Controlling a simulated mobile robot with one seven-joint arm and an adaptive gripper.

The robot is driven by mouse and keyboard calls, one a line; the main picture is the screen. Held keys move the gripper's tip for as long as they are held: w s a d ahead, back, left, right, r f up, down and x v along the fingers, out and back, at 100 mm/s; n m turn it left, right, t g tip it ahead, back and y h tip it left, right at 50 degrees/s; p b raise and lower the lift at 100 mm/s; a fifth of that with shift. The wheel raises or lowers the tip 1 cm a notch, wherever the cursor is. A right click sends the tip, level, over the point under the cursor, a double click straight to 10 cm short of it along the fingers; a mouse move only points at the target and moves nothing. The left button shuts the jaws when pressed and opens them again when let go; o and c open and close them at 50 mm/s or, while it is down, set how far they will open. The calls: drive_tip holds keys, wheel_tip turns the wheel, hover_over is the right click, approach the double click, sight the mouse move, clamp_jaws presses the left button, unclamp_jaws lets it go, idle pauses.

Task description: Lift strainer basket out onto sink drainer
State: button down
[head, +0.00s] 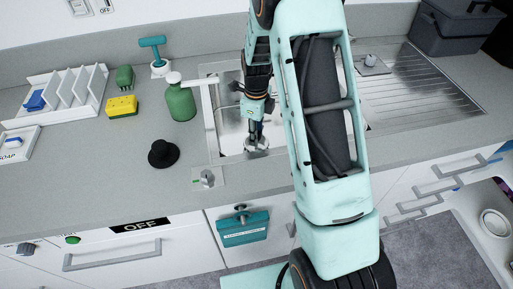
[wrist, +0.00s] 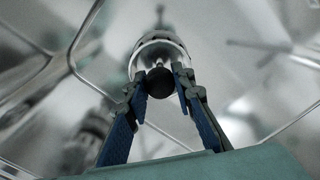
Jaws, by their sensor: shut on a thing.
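The strainer basket (wrist: 158,47) is a shiny metal cup with a dark round knob (wrist: 157,82) on it. In the wrist view my gripper (wrist: 162,84) has its two fingers either side of the knob and is shut on it. In the head view my gripper (head: 256,136) points down at the front of the sink basin, with the basket (head: 258,147) at its tips. I cannot tell how far the basket is above the basin floor. The ribbed metal sink drainer (head: 425,92) lies to the right, beyond my arm.
My arm hides much of the basin (head: 226,100). A grey plug fitting (head: 371,64) is at the drainer's back left, and dark grey boxes (head: 455,30) stand behind it. A green soap bottle (head: 181,103) and a black plug (head: 163,153) are left of the sink. The drainer's ribbed area is clear.

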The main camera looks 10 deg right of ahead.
drive_tip(key=shift+r, duration=0.15)
drive_tip(key=shift+r+p, duration=1.35)
drive_tip(key=shift+r, duration=0.6)
drive_tip(key=shift+r, duration=0.35)
wheel_tip(320, 180, up, 14)
drive_tip(key=p, duration=0.7)
drive_tip(key=s+f+n, duration=0.1)
drive_tip(key=s+n, duration=0.2)
drive_tip(key=n, duration=0.9)
drive_tip(key=s+f+n, duration=0.1)
drive_tip(key=s+n, duration=0.2)
drive_tip(key=n, duration=0.9)
drive_tip(key=shift+s+n, duration=0.4)
drive_tip(key=shift+d, duration=0.2)
